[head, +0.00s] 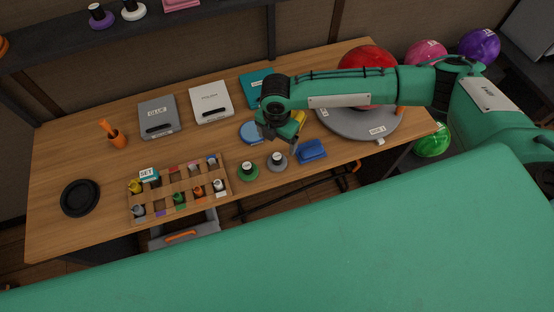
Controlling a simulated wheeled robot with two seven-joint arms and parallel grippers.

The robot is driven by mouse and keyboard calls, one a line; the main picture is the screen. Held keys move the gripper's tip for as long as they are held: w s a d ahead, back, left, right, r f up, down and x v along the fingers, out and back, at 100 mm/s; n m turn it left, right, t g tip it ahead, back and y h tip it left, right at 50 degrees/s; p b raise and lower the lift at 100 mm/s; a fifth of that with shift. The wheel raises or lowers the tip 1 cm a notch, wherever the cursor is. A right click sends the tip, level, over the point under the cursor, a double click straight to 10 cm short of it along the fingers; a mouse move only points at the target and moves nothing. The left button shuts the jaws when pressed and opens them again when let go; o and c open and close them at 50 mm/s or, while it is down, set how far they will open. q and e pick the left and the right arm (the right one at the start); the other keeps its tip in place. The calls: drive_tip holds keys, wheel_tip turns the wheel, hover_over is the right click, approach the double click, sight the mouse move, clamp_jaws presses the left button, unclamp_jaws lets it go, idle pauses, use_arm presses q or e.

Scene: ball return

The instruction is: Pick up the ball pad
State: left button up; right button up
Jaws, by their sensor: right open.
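No label that I can read names the ball pad. A flat blue pad-like block (312,151) lies near the table's front edge, and a round blue disc (251,131) lies farther back to its left. My right gripper (284,143) is open and points down above the table between these two. It is just left of the blue block and partly covers the disc's right side. A green knobbed disc (248,172) and a grey knobbed disc (277,162) stand just in front of the gripper. My left gripper is out of view.
A large grey round plate (362,124) holds a red ball (366,62) at the right, partly behind my arm. A wooden rack (152,208) of small bottles, a black dish (80,197), an orange holder (116,138) and flat cases (158,118) occupy the table's left half.

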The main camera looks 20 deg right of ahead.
sight(277, 156)
wheel_tip(277, 156, down, 7)
drive_tip(key=shift+f+p, duration=0.2)
drive_tip(key=shift+p, duration=0.6)
drive_tip(key=shift+f+p, duration=0.5)
drive_tip(key=shift+f, duration=0.05)
wheel_tip(277, 156, down, 3)
drive_tip(key=shift+w+f+p, duration=0.1)
drive_tip(key=shift+w+p, duration=0.05)
drive_tip(key=shift+p, duration=0.45)
drive_tip(key=shift+f, duration=0.45)
drive_tip(key=c, duration=1.1)
drive_tip(key=shift+o, duration=0.2)
drive_tip(key=shift+r, duration=0.15)
wheel_tip(277, 156, up, 20)
drive_tip(key=b, duration=0.4)
drive_tip(key=shift+b, duration=0.35)
